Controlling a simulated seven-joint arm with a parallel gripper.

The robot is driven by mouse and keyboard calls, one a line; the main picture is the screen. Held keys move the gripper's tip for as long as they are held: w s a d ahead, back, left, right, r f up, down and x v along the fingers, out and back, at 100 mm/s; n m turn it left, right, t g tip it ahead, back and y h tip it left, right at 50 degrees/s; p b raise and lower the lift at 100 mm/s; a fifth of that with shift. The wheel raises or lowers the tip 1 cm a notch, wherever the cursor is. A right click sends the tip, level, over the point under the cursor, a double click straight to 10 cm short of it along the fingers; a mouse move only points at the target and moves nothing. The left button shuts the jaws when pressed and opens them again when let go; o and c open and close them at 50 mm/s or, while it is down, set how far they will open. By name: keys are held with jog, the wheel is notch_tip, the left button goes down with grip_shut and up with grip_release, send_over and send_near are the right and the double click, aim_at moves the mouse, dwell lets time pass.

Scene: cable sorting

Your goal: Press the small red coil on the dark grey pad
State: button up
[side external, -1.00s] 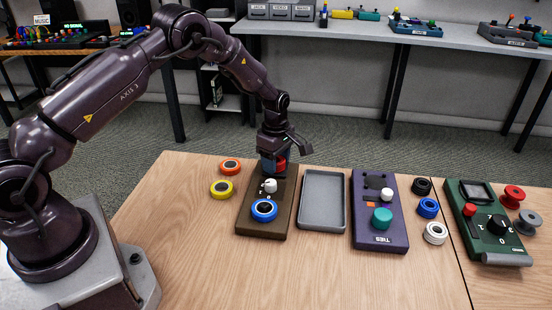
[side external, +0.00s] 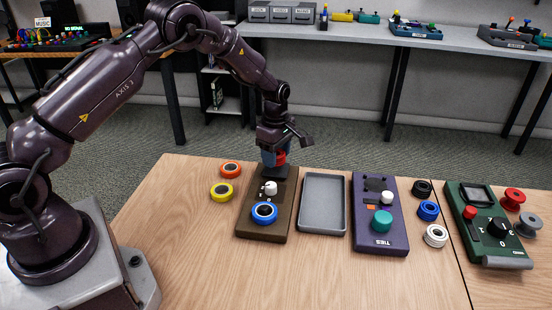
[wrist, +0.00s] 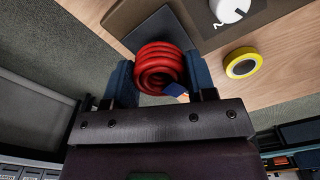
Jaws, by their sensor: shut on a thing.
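My gripper (side external: 275,159) is shut on the small red coil (side external: 281,157). The coil sits between the blue fingers, and in the wrist view the red coil (wrist: 160,66) shows as stacked loops with a small blue piece at its lower edge. The dark grey pad (side external: 274,173) lies at the far end of the brown board (side external: 252,203). The coil is just above the pad, seemingly apart from it. In the wrist view the dark grey pad (wrist: 155,30) shows beyond the coil, partly hidden by it.
A white knob (side external: 270,188) and a blue roll (side external: 264,213) are on the brown board. Orange (side external: 230,169) and yellow (side external: 221,192) rolls lie left of it. An empty grey tray (side external: 346,204) and a purple board (side external: 365,220) stand right. The front of the table is clear.

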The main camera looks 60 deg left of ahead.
jog(key=shift+r, duration=1.4)
